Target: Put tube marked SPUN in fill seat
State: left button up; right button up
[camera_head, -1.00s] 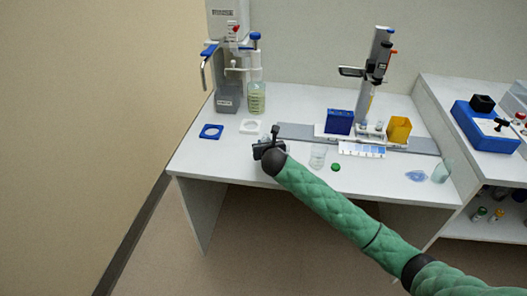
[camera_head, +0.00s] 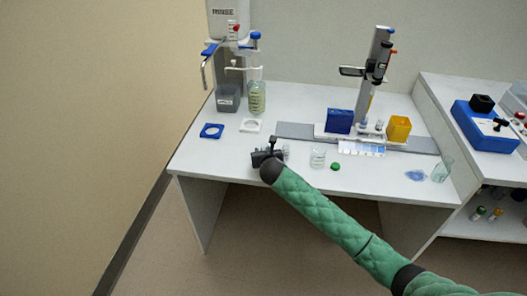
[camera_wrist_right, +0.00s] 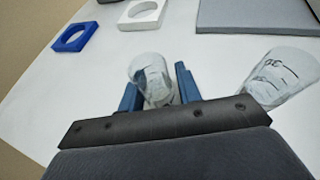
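No SPUN marking is legible, so I cannot tell which tube carries it. Two small tubes or caps (camera_head: 379,125) stand on the white carriage (camera_head: 325,131) of the upright device, between a blue block and a yellow block. I cannot identify the fill seat for certain. My right gripper (camera_head: 268,155) is low over the front of the left bench. In the right wrist view its blue fingers (camera_wrist_right: 158,92) stand on either side of a clear vessel (camera_wrist_right: 151,70); whether they press on it is unclear. My left gripper is not in view.
A blue ring (camera_head: 211,131) and a white ring holder (camera_head: 250,126) lie left of the gripper. A clear marked beaker (camera_head: 317,158) and a green cap (camera_head: 335,166) are to its right. A RINSE dispenser (camera_head: 228,14) stands at the back left.

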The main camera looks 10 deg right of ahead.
jog(key=shift+o, duration=0.9)
